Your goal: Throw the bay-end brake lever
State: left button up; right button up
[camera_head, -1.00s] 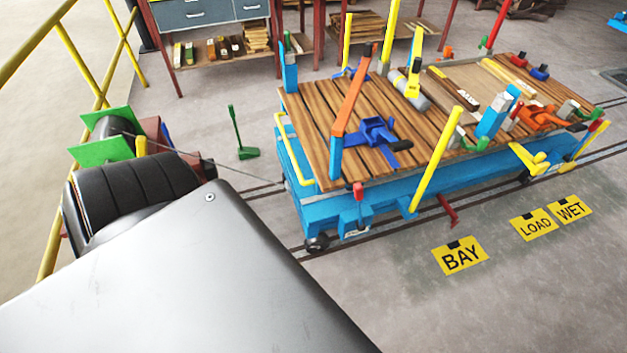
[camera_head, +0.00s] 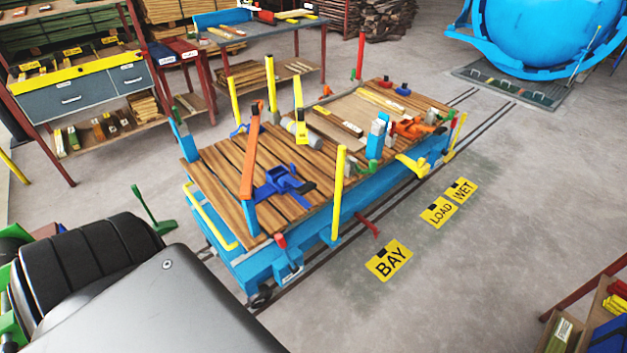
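The flat cart (camera_head: 186,223) has a blue frame and a wooden plank deck, and it stands on the floor rails. A short red-topped lever (camera_head: 281,241) stands upright on a small blue box at the cart's near end. A second red lever (camera_head: 368,227) sticks out low from the cart's long side, close to the yellow BAY floor sign (camera_head: 389,261). I cannot tell which of the two is the bay-end brake lever. Neither of my grippers is in view. A dark grey body part of mine fills the lower left.
Clear floor lies right of the cart, with LOAD (camera_head: 438,213) and WET (camera_head: 461,190) signs. A green pedal-like lever (camera_head: 151,212) stands left of the cart. The blue autoclave (camera_head: 535,35) is at the back right. A shelf (camera_head: 585,320) stands at the lower right.

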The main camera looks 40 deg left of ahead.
aim_at(280, 238)
jog(key=z, duration=0.5)
jog(key=i, duration=1.35)
jog(key=u, duration=4.45)
